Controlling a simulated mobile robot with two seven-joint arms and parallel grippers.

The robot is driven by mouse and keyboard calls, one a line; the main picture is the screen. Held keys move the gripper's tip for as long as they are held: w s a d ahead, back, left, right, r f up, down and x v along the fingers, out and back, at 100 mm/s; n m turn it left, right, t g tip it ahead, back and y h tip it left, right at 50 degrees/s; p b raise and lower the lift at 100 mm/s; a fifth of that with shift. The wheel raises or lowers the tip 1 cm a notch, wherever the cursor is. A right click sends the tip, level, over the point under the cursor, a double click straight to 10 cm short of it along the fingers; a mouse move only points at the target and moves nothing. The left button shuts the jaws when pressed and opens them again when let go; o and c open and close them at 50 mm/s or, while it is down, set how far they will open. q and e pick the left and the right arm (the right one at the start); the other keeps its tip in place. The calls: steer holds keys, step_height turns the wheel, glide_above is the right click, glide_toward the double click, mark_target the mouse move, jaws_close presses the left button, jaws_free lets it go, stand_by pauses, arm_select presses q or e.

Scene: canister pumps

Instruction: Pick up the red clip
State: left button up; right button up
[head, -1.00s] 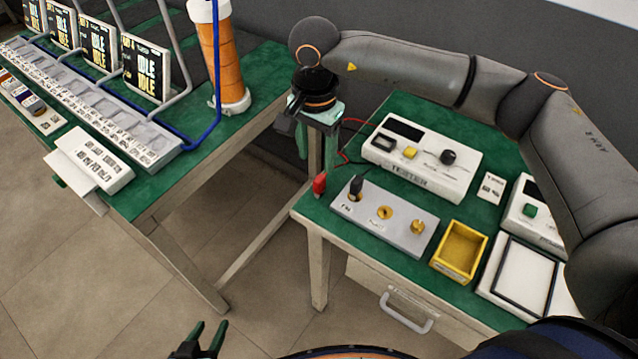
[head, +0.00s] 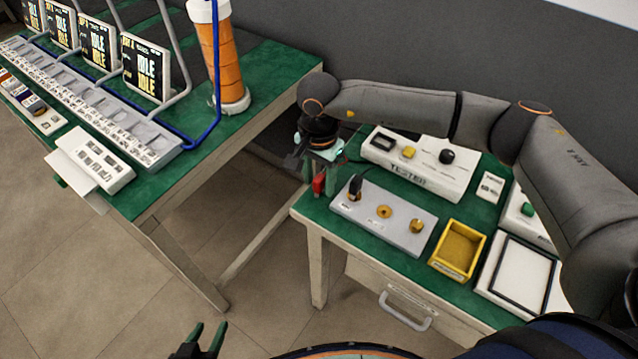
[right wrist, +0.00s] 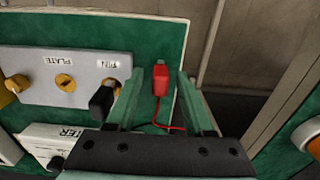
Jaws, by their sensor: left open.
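The red clip (head: 318,184) stands at the left corner of the green-topped tester table, its red wire trailing in the right wrist view. My right gripper (head: 322,180) is above that corner, pointing down at the clip. In the right wrist view the clip (right wrist: 160,82) appears between the two green fingers (right wrist: 161,75), with visible space on the side of the right finger. The fingers are apart and not closed on it. My left gripper (head: 209,328) is open and empty at the bottom of the head view, away from the tables.
A grey plate fixture (head: 408,237) with a black clip (head: 355,187) lies close beside the red clip. The tester box (head: 430,178), a yellow tray (head: 440,268) and a white framed panel (head: 487,285) are further right. Another green table (head: 190,165) stands left across a gap.

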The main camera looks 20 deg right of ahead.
jaws_close()
steer(key=shift+r, duration=0.1)
stand_by(0.5)
steer(key=shift+r, duration=0.6)
steer(key=s+a+r+b, duration=0.1)
steer(key=s+a+r, duration=0.7)
steer(key=s+r, duration=0.3)
steer(key=shift+a+r, duration=0.35)
steer(key=shift+a, duration=0.05)
